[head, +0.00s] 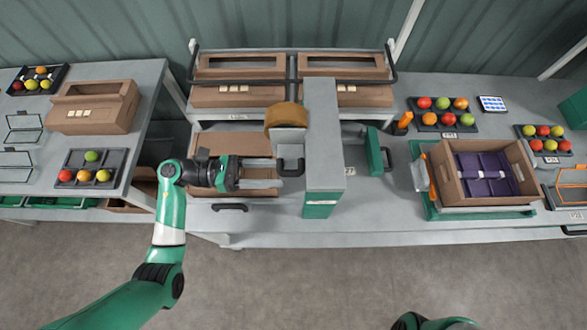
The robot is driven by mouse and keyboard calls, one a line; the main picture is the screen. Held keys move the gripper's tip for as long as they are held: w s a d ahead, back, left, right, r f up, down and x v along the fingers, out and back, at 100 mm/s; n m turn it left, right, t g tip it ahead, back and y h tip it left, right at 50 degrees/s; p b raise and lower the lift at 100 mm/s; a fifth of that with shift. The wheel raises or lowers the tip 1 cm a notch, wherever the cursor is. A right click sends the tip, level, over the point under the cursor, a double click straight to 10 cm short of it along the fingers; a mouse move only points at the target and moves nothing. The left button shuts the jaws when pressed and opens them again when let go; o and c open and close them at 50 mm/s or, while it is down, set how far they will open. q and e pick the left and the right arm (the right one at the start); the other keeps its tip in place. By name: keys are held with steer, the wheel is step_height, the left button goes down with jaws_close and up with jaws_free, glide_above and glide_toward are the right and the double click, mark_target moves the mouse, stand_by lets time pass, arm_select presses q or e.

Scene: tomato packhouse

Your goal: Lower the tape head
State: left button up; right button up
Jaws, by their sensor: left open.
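The tape head (288,138) is a grey block with a tan tape roll (287,115) on top. It sits on the left side of a tall grey post (323,135) with a green base. A black handle (291,168) sticks out at its lower front. My left gripper (278,174) is open, its fingers pointing right at the handle. The fingertips are at or very near the handle; I cannot tell whether they touch it. A brown carton (235,142) lies behind the gripper, partly hidden by it. My right gripper is out of view.
Two brown cartons (240,96) stand behind on a rack with black rails. A green block (375,152) with a black handle stands right of the post. A carton with purple inserts (447,172) and fruit trays (442,118) are farther right. Another carton (93,107) is at left.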

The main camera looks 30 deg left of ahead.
mark_target(294, 172)
arm_select(q)
steer(key=x, duration=0.5)
jaws_close()
stand_by(1.4)
